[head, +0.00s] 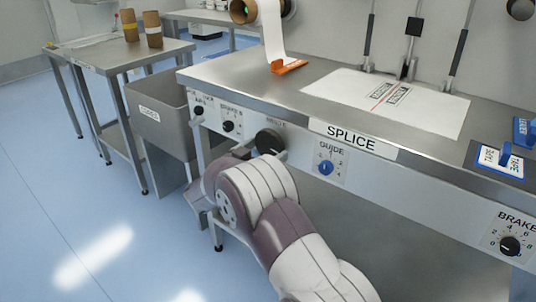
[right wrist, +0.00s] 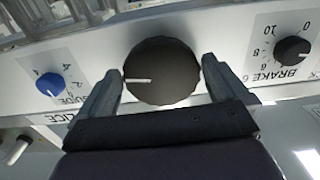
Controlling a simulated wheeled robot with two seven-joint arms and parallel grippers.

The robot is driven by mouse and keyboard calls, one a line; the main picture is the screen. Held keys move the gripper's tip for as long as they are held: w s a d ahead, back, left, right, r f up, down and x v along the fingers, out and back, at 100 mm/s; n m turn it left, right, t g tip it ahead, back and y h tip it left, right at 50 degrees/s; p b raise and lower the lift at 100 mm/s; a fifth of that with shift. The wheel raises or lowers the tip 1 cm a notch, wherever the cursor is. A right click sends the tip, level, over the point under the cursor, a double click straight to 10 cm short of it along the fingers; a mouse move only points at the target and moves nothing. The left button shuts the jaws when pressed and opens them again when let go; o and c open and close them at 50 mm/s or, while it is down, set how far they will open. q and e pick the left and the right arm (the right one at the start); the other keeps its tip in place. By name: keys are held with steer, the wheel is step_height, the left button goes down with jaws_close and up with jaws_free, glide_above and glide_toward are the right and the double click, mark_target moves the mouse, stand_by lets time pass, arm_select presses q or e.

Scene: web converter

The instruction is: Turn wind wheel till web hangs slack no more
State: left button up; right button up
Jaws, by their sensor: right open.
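The wind wheel (head: 269,141) is a dark round knob on the front panel, left of the SPLICE label. It fills the middle of the right wrist view (right wrist: 162,70), with a white pointer line on its face. My right gripper (head: 264,153) is at the wheel; in the right wrist view its open fingers (right wrist: 161,82) stand on either side of the wheel. I cannot tell whether they touch it. The white web (head: 273,32) comes down from a roll (head: 243,11) at the top to an orange piece (head: 290,67) on the table. My left gripper is out of view.
A blue guide knob (head: 325,168) and black brake knobs (head: 228,126) (head: 510,245) flank the wheel on the panel. A printed white sheet (head: 390,100) lies on the tabletop. A grey bin (head: 160,112) and steel side table (head: 118,58) stand left. The blue floor (head: 60,190) is clear.

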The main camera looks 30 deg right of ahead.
steer(key=shift+x, duration=1.05)
steer(key=c, duration=0.6)
steer(key=shift+m, duration=0.3)
